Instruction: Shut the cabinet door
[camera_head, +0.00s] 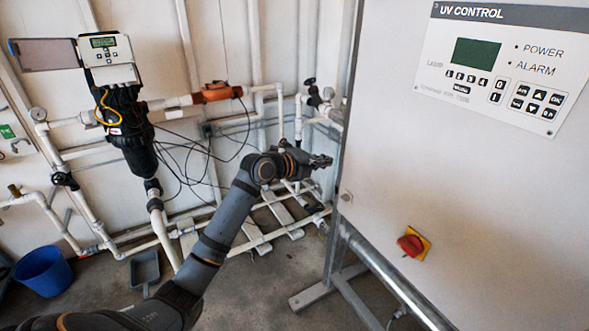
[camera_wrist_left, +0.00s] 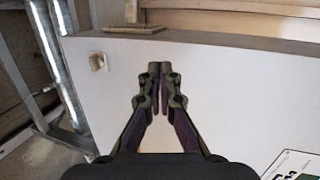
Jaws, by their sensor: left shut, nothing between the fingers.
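The large pale cabinet (camera_head: 455,165) fills the right of the head view. Its front carries a UV CONTROL panel (camera_head: 495,65) and a red rotary switch (camera_head: 411,245) on a yellow plate. A small latch-like fitting (camera_head: 346,197) sits by the front's left edge; a similar fitting (camera_wrist_left: 97,62) shows in the wrist view. My left gripper (camera_head: 324,161) is beside that left edge, with its fingers shut and empty. In the wrist view the shut fingertips (camera_wrist_left: 160,68) lie in front of a pale panel (camera_wrist_left: 235,90). I cannot tell whether they touch it, or how far the door stands open.
A metal stand (camera_head: 335,265) supports the cabinet. White pipes (camera_head: 168,240) and a black filter housing (camera_head: 125,125) with a grey controller (camera_head: 108,55) line the back wall. A blue bucket (camera_head: 43,270) and a grey dustpan (camera_head: 145,268) are on the floor at left.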

